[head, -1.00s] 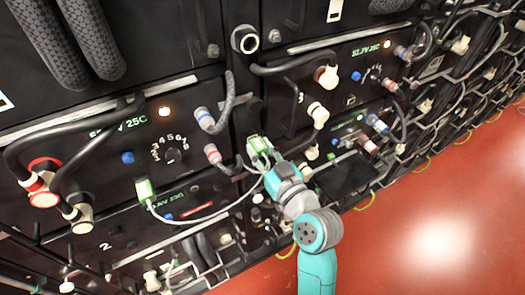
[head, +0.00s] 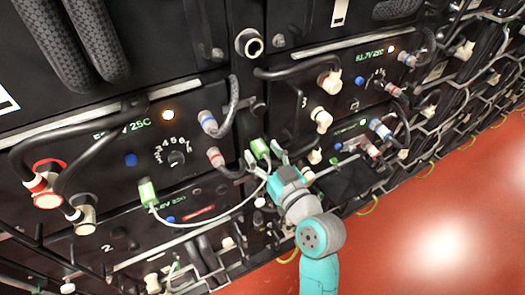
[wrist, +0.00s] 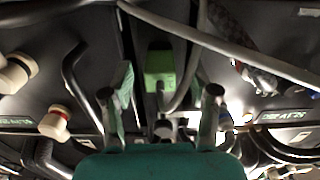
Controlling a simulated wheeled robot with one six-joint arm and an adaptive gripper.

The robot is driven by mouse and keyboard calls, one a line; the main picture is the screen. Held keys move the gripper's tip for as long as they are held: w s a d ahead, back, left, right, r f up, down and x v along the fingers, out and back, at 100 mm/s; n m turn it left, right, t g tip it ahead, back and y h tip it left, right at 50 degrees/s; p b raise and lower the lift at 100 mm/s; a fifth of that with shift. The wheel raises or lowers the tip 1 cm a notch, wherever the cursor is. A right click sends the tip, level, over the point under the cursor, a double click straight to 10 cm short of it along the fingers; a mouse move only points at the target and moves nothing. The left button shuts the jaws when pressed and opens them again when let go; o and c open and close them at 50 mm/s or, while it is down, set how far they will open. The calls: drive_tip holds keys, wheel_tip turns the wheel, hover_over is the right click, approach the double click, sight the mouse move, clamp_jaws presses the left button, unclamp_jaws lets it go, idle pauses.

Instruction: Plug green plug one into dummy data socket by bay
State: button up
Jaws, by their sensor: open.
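A green plug (head: 260,148) sits against the dark rack front, just beyond my gripper (head: 267,163). In the wrist view the green plug (wrist: 160,68) shows between my two spread fingers (wrist: 163,92), with visible gaps on both sides. The gripper is open and does not hold it. A second green plug (head: 146,193) is at the lower left bay, joined to the first by a pale cable (head: 205,222). I cannot tell which of the two is plug one. The socket behind the near plug is hidden, so I cannot see how deep it sits.
Cream plugs (head: 321,119) stick out to the right. A pale cable crosses the top of the wrist view (wrist: 225,45). The red floor (head: 440,230) is clear at lower right.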

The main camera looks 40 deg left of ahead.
drive_tip(key=v, duration=1.1)
drive_tip(key=shift+d+f, duration=0.1)
drive_tip(key=shift+f, duration=0.05)
drive_tip(key=s+d+f+m+t+h, duration=0.25)
drive_tip(key=d+f, duration=0.25)
drive_tip(key=d, duration=0.3)
drive_tip(key=s+d+f+m+t+h, duration=0.2)
drive_tip(key=d+f+m+h, duration=0.2)
drive_tip(key=d+f, duration=0.3)
drive_tip(key=s+d+f+m+t+h, duration=0.3)
drive_tip(key=d+f+m+h, duration=0.1)
drive_tip(key=d, duration=0.5)
drive_tip(key=s+d+r+m+h, duration=0.1)
drive_tip(key=s+d+h, duration=0.2)
drive_tip(key=s+d, duration=0.3)
drive_tip(key=s+d+r+m+h, duration=0.1)
drive_tip(key=s+d, duration=0.5)
drive_tip(key=s, duration=0.7)
drive_tip(key=shift+s+d+r+m+h, duration=0.15)
drive_tip(key=shift+s+m+h, duration=0.3)
drive_tip(key=shift+h, duration=0.6)
drive_tip(key=shift+w+t, duration=0.1)
drive_tip(key=shift+t, duration=0.15)
